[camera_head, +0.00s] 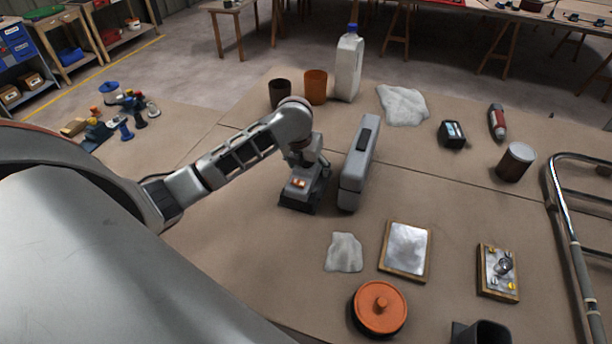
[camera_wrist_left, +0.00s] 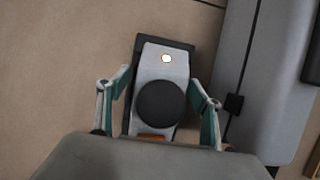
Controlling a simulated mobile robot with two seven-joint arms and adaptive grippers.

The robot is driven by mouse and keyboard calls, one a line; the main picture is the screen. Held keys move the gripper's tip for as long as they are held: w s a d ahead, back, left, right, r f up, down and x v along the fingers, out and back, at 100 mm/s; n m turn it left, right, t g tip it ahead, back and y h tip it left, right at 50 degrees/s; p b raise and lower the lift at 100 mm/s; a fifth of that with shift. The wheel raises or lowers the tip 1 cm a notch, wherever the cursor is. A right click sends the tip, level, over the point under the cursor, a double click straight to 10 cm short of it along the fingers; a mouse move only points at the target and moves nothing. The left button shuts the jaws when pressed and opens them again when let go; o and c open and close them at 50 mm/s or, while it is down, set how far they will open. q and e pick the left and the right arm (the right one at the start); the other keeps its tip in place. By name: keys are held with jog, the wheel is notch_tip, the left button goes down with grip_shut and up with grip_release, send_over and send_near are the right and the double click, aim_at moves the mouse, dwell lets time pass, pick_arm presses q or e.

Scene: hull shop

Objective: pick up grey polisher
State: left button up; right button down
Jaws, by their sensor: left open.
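The grey polisher (camera_head: 298,188) stands on the brown table, left of a grey case. It has a pale grey body, an orange-lit spot and a dark base. My left gripper (camera_head: 308,158) is right over it, hiding part of its top. In the left wrist view the polisher (camera_wrist_left: 160,66) shows from above, with a round black knob and a dark base plate. The fingers of my left gripper (camera_wrist_left: 159,92) are open, one on each side of its body. I cannot tell whether they touch it.
The grey case (camera_head: 359,165) stands close on the polisher's right; it also shows in the wrist view (camera_wrist_left: 262,85). Behind are brown and orange cups (camera_head: 316,87) and a white jug (camera_head: 348,68). A rag (camera_head: 345,252), framed plate (camera_head: 405,250) and orange-lidded pot (camera_head: 379,307) lie in front.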

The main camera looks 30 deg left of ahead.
pick_arm(q)
jog(key=c, duration=1.8)
grip_shut()
notch_tip(320, 180, up, 20)
jog(key=shift+r, duration=0.1)
jog(key=o, duration=0.6)
grip_release()
